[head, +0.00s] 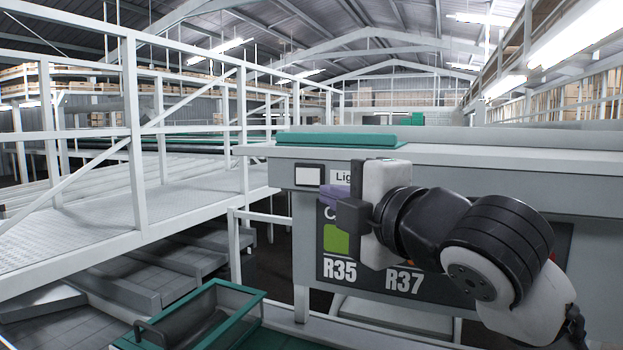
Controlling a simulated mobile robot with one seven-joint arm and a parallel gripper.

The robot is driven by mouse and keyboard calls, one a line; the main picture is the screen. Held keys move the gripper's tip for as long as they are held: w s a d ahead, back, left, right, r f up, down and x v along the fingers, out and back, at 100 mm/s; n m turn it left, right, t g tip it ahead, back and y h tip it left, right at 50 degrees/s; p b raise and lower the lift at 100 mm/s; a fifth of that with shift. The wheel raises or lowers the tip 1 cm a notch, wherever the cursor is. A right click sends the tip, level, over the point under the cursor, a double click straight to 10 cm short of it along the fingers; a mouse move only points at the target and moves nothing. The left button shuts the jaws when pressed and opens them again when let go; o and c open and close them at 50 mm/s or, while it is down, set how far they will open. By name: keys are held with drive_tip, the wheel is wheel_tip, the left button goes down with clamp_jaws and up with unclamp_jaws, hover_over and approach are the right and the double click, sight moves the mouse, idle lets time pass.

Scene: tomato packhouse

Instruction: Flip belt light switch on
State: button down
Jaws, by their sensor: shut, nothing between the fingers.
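The light switch (309,176) is a white plate in a dark frame on the grey front panel of the belt stand, left of centre in the head view. A white label (341,177) reading "Lig" sits just right of it, its end hidden behind my gripper. The gap between fingers and panel cannot be judged. Whether the switch is on or off cannot be told.
A dark sign (340,268) with R35 and R37 is on the stand below the switch. A green-rimmed crate (240,290) stands at the lower left. White railings (130,130) and a walkway fill the left. The space directly left of the switch looks clear.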

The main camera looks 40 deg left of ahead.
sight(304, 180)
drive_tip(key=p+x, duration=0.1)
drive_tip(key=x, duration=0.3)
drive_tip(key=w+p+x, duration=0.1)
drive_tip(key=p+x, duration=0.1)
drive_tip(key=x, duration=0.2)
drive_tip(key=w+d+p+x, duration=0.1)
drive_tip(key=p+x, duration=0.1)
drive_tip(key=x, duration=0.2)
drive_tip(key=shift+w+a+r, duration=0.1)
drive_tip(key=shift+w+a, duration=0.1)
drive_tip(key=shift+w, duration=0.1)
drive_tip(key=shift+w+a, duration=0.2)
drive_tip(key=shift+w, duration=0.05)
drive_tip(key=shift+a+m+t+h, duration=0.2)
drive_tip(key=shift+m+t+h, duration=0.15)
drive_tip(key=shift+t, duration=0.35)
drive_tip(key=shift+w, duration=0.15)
